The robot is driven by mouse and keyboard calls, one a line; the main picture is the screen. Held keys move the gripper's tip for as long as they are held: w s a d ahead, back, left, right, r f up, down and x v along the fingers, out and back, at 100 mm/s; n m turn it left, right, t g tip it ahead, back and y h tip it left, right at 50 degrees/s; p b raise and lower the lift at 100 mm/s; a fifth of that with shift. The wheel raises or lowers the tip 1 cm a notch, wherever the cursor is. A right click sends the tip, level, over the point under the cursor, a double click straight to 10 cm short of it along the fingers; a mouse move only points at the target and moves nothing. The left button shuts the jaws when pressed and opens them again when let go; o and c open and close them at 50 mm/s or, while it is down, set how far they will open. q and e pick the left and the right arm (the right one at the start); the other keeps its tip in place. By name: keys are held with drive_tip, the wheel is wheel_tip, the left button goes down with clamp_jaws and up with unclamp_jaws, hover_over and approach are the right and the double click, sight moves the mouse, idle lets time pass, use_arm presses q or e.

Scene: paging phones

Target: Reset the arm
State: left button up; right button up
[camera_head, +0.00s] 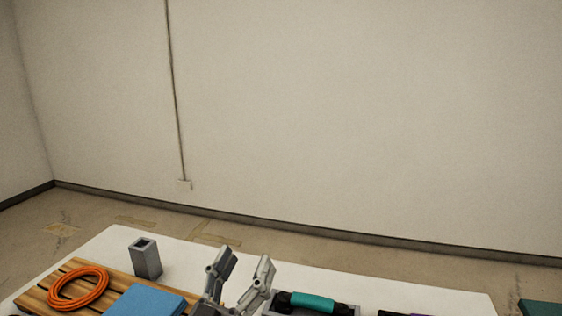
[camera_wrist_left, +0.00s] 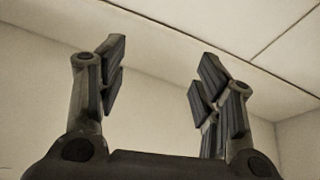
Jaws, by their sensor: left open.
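My left gripper (camera_head: 243,272) stands at the bottom middle of the head view, fingers pointing up. Its two fingers are apart, with nothing between them. In the left wrist view the open left gripper (camera_wrist_left: 160,88) faces only bare wall and ceiling. Its wrist and arm are cut off by the lower edge of the head view. My right gripper is not in view.
A white table (camera_head: 400,297) holds a wooden slatted board (camera_head: 38,298), an orange coil (camera_head: 78,288), a blue block (camera_head: 146,301), a grey hollow post (camera_head: 145,258) and a grey tray (camera_head: 354,311) with a teal-and-black object (camera_head: 312,302). A dark green surface (camera_head: 540,307) is at right.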

use_arm(q)
drive_tip(key=s+a+f+n+g+y, duration=0.2)
drive_tip(key=s+a+f+g+y, duration=0.25)
drive_tip(key=f, duration=0.65)
drive_tip(key=s+a+f+n+g+y, duration=0.15)
drive_tip(key=a+f+g+y, duration=0.3)
drive_tip(key=a+f, duration=0.45)
drive_tip(key=s+f+m+g, duration=0.1)
drive_tip(key=s+f+g, duration=0.3)
drive_tip(key=s+f, duration=0.4)
drive_tip(key=s+f+m+g, duration=0.1)
drive_tip(key=s+f+g, duration=0.45)
drive_tip(key=s, duration=0.55)
drive_tip(key=s+f+x, duration=0.1)
drive_tip(key=s+x, duration=0.2)
drive_tip(key=x, duration=0.9)
drive_tip(key=s+d+x, duration=0.1)
drive_tip(key=s+x, duration=0.2)
drive_tip(key=x, duration=1)
drive_tip(key=s+a+f+g, duration=0.1)
drive_tip(key=s+a+f, duration=0.1)
drive_tip(key=s+f, duration=0.6)
drive_tip(key=s+a+f, duration=0.1)
drive_tip(key=s+f, duration=0.8)
drive_tip(key=shift+s+a+m+g, duration=0.3)
drive_tip(key=shift+a+m+g, duration=0.05)
drive_tip(key=shift+a, duration=0.05)
